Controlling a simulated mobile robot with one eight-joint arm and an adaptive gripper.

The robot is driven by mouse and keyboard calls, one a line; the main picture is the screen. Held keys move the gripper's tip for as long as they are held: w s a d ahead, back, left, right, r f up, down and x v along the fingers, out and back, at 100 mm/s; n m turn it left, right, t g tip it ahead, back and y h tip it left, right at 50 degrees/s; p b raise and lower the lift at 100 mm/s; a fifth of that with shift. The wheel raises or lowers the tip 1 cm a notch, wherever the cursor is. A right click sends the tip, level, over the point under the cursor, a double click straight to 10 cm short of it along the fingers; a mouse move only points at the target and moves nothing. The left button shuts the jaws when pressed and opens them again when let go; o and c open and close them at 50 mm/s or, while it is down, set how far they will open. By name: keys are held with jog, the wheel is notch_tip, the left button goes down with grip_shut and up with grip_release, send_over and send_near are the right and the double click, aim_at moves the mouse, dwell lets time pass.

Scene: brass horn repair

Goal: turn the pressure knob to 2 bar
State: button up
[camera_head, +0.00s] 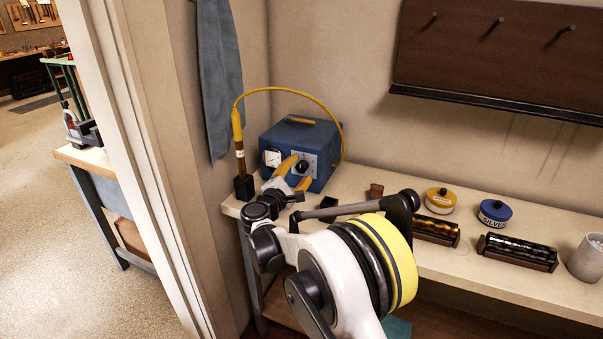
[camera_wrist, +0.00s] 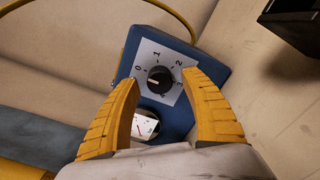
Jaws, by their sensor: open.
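The blue pressure box (camera_head: 296,136) stands on the bench against the wall. Its black pressure knob (camera_head: 302,166) sits on a white dial plate, seen closer in the wrist view (camera_wrist: 160,80). The plate (camera_wrist: 146,55) carries numbers from 0 upward, including 1, 2 and 3. The knob's pale mark appears on its left side, nearest the 0. My gripper (camera_head: 296,171) is open in front of the box. In the wrist view its yellow fingers (camera_wrist: 160,84) lie on either side of the knob, with visible gaps; contact is not visible. A gauge (camera_head: 272,158) sits beside the plate, partly hidden in the wrist view.
A yellow-handled tool (camera_head: 237,127) stands in a black holder left of the box, its yellow cable arching over the box. Tins (camera_head: 495,212), dark rollers (camera_head: 517,250) and a grey cup (camera_head: 587,258) stand to the right on the bench. A blue cloth (camera_head: 218,80) hangs at left.

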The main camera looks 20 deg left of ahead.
jog(key=shift+w+d, duration=0.1)
jog(key=shift+w, duration=0.7)
grip_shut()
